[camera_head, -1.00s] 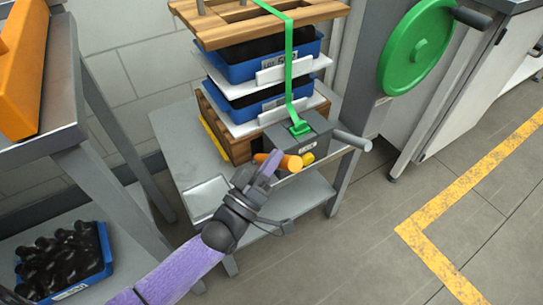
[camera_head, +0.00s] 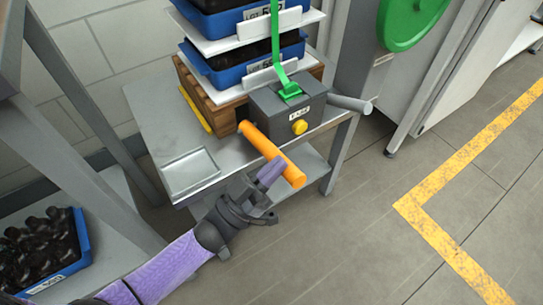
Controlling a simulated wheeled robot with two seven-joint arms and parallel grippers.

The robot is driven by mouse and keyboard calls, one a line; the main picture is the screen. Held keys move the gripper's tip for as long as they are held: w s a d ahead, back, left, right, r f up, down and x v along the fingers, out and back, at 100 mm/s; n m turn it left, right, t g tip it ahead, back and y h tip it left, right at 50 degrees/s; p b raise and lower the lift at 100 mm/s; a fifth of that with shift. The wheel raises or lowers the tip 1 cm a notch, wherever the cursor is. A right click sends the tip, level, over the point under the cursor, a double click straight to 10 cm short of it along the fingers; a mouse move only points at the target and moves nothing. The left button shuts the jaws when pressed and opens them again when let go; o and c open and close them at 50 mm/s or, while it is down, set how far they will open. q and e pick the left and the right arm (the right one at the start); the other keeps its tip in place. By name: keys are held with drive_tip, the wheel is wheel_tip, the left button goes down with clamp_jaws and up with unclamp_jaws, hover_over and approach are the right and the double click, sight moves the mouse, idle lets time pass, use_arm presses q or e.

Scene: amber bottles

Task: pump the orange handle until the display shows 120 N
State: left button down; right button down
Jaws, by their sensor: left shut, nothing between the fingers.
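The orange handle (camera_head: 270,152) sticks out from the left side of a grey box (camera_head: 272,110) and slants down to the right, toward me. The box has a yellow knob (camera_head: 299,127) and a small white label or display (camera_head: 300,113), too small to read. A green strap (camera_head: 275,50) runs down into the top of the box. My left gripper (camera_head: 270,172) is shut and empty, its purple fingertips just below and left of the handle's outer end. I cannot tell whether they touch the handle. My right gripper is not in view.
Blue trays (camera_head: 245,65) are stacked with white boards on a wooden block on the grey metal table (camera_head: 160,120). A grey bar (camera_head: 349,103) juts right from the box. A blue crate of dark bottles (camera_head: 42,250) is at lower left. Floor at right is clear.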

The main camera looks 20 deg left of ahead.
use_arm(q)
drive_tip(key=shift+s+d+f+m+g+h+b, duration=0.1)
drive_tip(key=shift+f+m+g+h+b, duration=0.3)
drive_tip(key=shift+f+m, duration=0.35)
drive_tip(key=shift+s+d+f+m+g+h+b, duration=0.1)
drive_tip(key=shift+f+m+g+h+b, duration=0.1)
drive_tip(key=shift+f+m+h+b, duration=0.55)
drive_tip(key=shift+r+m+p, duration=0.2)
drive_tip(key=shift+m+p, duration=0.1)
drive_tip(key=shift+r, duration=0.1)
wheel_tip(320, 180, up, 5)
drive_tip(key=p, duration=0.4)
drive_tip(key=v, duration=1.1)
drive_tip(key=shift+f, duration=0.2)
drive_tip(key=shift+d, duration=0.1)
